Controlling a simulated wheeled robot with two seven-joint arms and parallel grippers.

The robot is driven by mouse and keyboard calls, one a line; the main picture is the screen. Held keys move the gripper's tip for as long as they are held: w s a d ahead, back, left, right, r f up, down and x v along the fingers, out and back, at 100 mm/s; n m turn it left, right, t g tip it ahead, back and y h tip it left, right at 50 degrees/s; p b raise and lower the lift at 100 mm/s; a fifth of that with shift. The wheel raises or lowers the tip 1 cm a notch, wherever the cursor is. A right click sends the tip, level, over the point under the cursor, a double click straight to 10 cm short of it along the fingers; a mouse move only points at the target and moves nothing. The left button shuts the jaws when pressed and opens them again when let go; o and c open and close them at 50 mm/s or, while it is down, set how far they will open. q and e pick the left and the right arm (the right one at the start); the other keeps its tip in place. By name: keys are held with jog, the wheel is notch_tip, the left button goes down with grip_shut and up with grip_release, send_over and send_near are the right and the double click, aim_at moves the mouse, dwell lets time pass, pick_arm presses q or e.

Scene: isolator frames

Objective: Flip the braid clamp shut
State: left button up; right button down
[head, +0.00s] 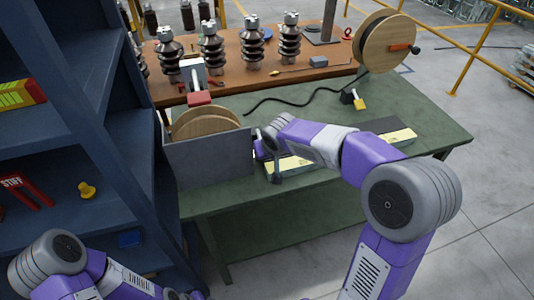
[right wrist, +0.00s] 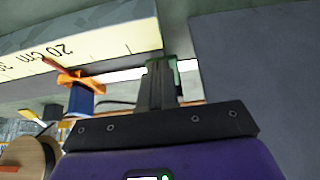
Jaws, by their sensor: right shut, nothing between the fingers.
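My right gripper (head: 274,174) is over the front part of the green bench, beside the upright grey panel and a cream measuring strip (head: 293,163). In the right wrist view its fingers (right wrist: 162,85) are together with nothing between them. That view also shows an orange lever-like piece (right wrist: 80,81) on a blue block (right wrist: 80,100), apart from the fingers and beside the strip marked 20 cm. This may be the braid clamp; I cannot tell whether it is open or shut. In the head view my arm hides that spot. My left arm is at the bottom left, its gripper out of frame.
The grey panel (head: 209,160) stands close left of my right gripper, with wooden discs (head: 205,121) behind it. A cable reel (head: 386,42), a black cable (head: 300,98) and a yellow padlock (head: 360,103) are further back. Blue shelving (head: 88,120) borders the left.

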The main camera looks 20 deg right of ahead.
jog(key=p+v, duration=0.1)
jog(key=v, duration=0.3)
jog(key=shift+w+a+r+p, duration=0.15)
jog(key=shift+w+p, duration=0.2)
jog(key=s+f+p+v, duration=0.1)
jog(key=s+v, duration=0.1)
jog(key=v, duration=0.7)
jog(key=shift+s+r+p, duration=0.15)
jog(key=shift+p, duration=0.2)
